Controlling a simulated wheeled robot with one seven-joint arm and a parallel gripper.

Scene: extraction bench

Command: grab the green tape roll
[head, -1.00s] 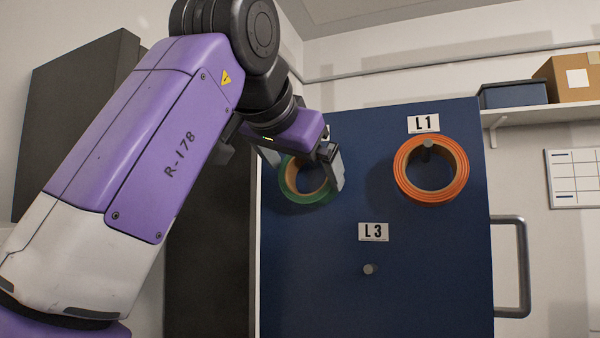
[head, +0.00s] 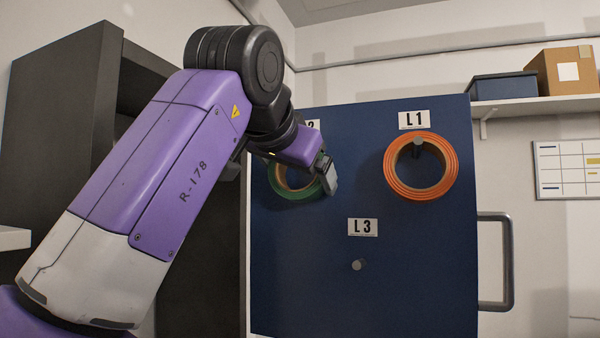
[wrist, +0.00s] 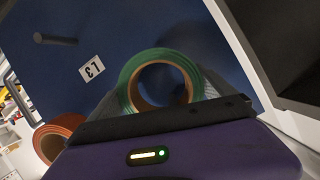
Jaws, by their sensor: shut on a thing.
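The green tape roll (head: 283,189) is at the upper left of the blue panel in the head view, partly hidden by my gripper (head: 318,176). In the wrist view the roll (wrist: 128,84) shows as a green ring with a brown core. My gripper (wrist: 160,95) is shut on it, with a grey finger on either side. Whether a peg still passes through the roll is hidden.
The blue panel (head: 300,270) has a bare peg (head: 358,265) under label L3 (head: 363,227). An orange roll (head: 394,180) hangs on a peg under L1 (head: 414,120). A grey handle (head: 509,260) juts out right. A dark open cabinet (head: 60,130) stands left.

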